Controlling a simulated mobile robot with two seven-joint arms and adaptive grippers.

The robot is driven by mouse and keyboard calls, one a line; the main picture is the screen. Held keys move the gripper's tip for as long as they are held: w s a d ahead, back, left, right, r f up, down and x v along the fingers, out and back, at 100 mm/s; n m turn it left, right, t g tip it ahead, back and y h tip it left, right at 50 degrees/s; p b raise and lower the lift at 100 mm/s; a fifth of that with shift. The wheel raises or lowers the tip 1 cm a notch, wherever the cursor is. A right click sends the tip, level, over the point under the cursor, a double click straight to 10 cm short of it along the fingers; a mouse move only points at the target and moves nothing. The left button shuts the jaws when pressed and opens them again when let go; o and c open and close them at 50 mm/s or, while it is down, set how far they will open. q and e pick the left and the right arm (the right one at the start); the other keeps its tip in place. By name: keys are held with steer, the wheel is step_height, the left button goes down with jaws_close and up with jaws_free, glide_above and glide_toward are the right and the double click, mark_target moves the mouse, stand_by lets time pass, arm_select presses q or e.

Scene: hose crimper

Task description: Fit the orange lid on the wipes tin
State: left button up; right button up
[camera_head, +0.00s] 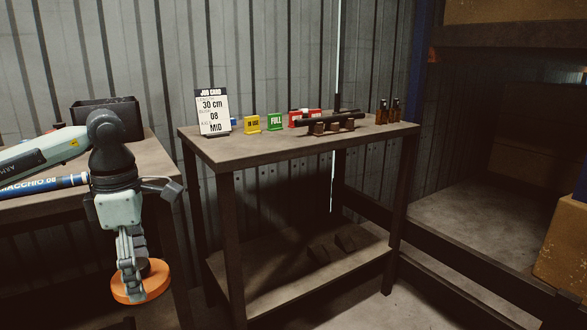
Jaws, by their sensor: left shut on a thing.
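My left gripper (136,266) points down at the lower left of the head view, in front of the left table. It is shut on the orange lid (126,288), a round orange disc with a dark raised middle. The lid hangs in the air, roughly level, below the height of the table tops. I cannot make out the wipes tin in this view. My right gripper is not in view.
A wooden table (213,152) carries a job card (213,112), yellow (252,124) and green (275,122) signs, a dark rack (330,126) and small bottles (388,112). A dark bin (92,106) stands on the left table. A cardboard box (562,245) is at right.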

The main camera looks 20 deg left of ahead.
arm_select(q)
steer(key=w+d+f+m, duration=0.2)
steer(key=d+m, duration=0.5)
steer(key=m, duration=0.1)
steer(key=w+d+f+m, duration=0.3)
steer(key=d+m, duration=0.4)
steer(key=m, duration=0.2)
steer(key=w+d+f+m+p, duration=0.1)
steer(key=w+d+f+m, duration=0.1)
steer(key=d+m, duration=0.5)
steer(key=shift+w+f+m, duration=0.25)
steer(key=shift+f+m, duration=0.5)
steer(key=shift+m, duration=0.45)
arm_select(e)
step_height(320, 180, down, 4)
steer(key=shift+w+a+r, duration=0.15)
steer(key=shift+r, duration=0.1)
arm_select(q)
steer(key=shift+r, duration=0.15)
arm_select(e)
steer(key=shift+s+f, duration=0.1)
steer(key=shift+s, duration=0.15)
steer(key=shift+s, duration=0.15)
